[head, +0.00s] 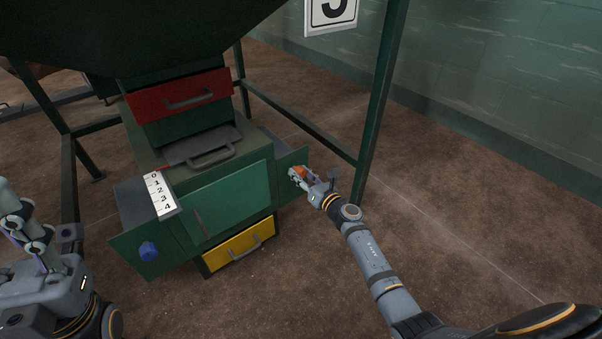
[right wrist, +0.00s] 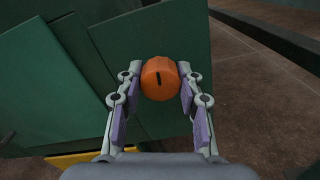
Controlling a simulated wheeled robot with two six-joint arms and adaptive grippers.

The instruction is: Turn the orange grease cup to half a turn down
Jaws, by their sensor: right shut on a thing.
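The orange grease cup (right wrist: 160,84) is a round knob with a short dark mark, near upright in the right wrist view. It sits on the green plate at the right side of the machine. In the head view the cup (head: 299,172) is partly covered by my gripper. My right gripper (right wrist: 160,76) has its two fingers closed on the cup's left and right sides; it also shows in the head view (head: 298,175). My left gripper (head: 18,215) is at the left edge of the head view, away from the machine, and partly cut off.
A blue knob (head: 148,251) is on the left green plate. A 0-to-4 scale (head: 161,193), red drawer (head: 180,95) and yellow drawer (head: 240,245) are on the machine. A green frame post (head: 380,100) stands close behind my right gripper. Floor to the right is clear.

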